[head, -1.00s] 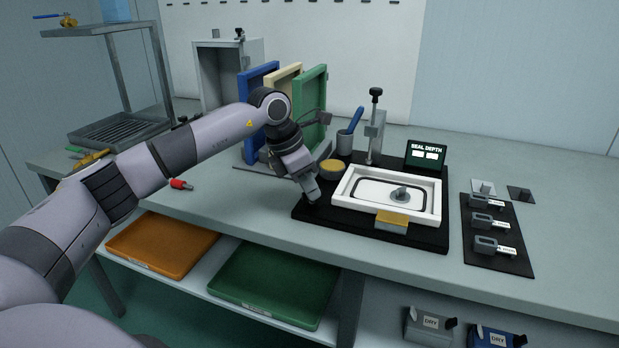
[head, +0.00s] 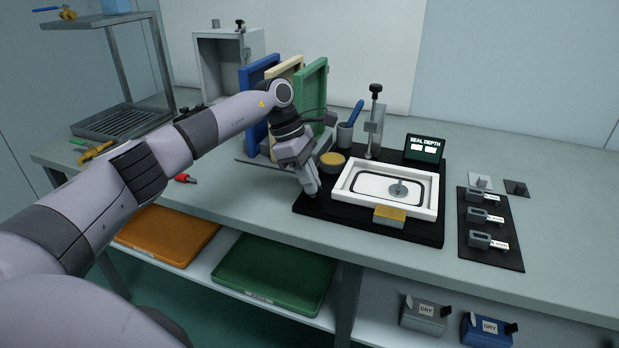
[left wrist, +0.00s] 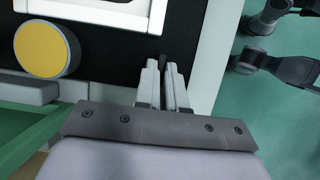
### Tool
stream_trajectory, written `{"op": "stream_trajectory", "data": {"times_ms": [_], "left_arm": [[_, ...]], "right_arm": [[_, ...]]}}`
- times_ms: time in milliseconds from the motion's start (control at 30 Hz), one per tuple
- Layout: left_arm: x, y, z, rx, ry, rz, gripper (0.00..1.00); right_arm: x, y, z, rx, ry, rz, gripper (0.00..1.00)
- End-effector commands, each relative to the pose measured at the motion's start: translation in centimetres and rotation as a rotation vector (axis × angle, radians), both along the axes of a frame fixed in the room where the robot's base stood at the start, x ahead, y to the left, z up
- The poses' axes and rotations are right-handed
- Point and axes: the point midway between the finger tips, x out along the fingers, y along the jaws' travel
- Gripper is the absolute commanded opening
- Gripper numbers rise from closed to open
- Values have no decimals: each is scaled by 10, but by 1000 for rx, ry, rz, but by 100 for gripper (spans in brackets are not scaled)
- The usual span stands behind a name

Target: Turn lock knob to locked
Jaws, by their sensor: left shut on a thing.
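My left gripper (head: 313,192) points down at the left end of the black base plate (head: 340,214). In the left wrist view its two pale fingers (left wrist: 165,85) are close together, shut on a small dark piece, which I take to be the lock knob (left wrist: 167,73). The fingers hide most of it, so I cannot read its turn angle. On the plate sits a white frame (head: 432,205) around a pale panel with a dark seal loop and a round grey knob (head: 398,189). My right gripper is not in view.
A black mat (head: 490,255) with grey parts lies right. Upright coloured frames (head: 311,95) stand behind my gripper.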

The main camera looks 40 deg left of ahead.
Motion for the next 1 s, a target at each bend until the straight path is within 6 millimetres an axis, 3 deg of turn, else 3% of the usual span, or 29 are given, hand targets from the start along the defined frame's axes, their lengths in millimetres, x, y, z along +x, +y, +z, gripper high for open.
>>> {"op": "stream_trajectory", "data": {"times_ms": [533, 633, 1000], "left_arm": [[1, 0, 1, 0, -4, -29, 0], [1, 0, 1, 0, -4, -29, 35], [0, 2, 6, 1, -3, -26, 35]], "right_arm": [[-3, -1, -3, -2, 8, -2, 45], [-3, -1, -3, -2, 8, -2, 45], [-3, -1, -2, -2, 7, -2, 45]]}}
